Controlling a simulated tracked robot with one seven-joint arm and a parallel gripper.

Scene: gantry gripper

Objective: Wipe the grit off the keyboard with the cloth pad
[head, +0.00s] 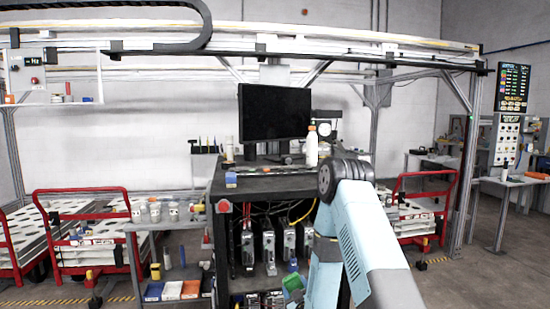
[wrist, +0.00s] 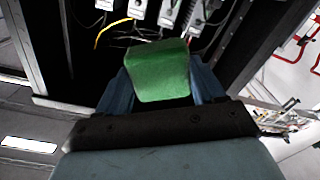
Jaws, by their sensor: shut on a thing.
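A green block-shaped cloth pad (wrist: 160,72) is held between the two blue fingers of my gripper (wrist: 161,84) in the wrist view. In the head view the green pad (head: 294,283) shows low in front of the black workbench, below its top and left of my arm. My gripper is shut on the pad. A thin dark strip that looks like the keyboard (head: 268,169) lies on the bench top below the monitor, seen almost edge-on. Grit on it is too small to make out. The keyboard is not in the wrist view.
On the black bench (head: 222,187) stand a monitor (head: 274,112), a white bottle (head: 312,147) and a small blue box (head: 231,179). Cables and several grey units fill the open space under the top. A cart with jars (head: 170,213) stands at the left.

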